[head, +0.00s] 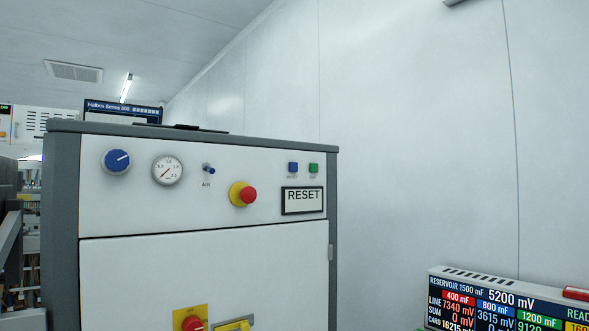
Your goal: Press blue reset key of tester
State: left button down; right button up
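The tester (200,220) is a white cabinet with grey edges, filling the left and middle of the head view. Neither of my grippers shows in this view.
The panel also carries a blue knob (117,161), a gauge (167,170), a toggle marked AIR (208,169) and a red mushroom button (243,194). Another red button (192,323) is low on the cabinet. A readout box (505,300) stands at lower right.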

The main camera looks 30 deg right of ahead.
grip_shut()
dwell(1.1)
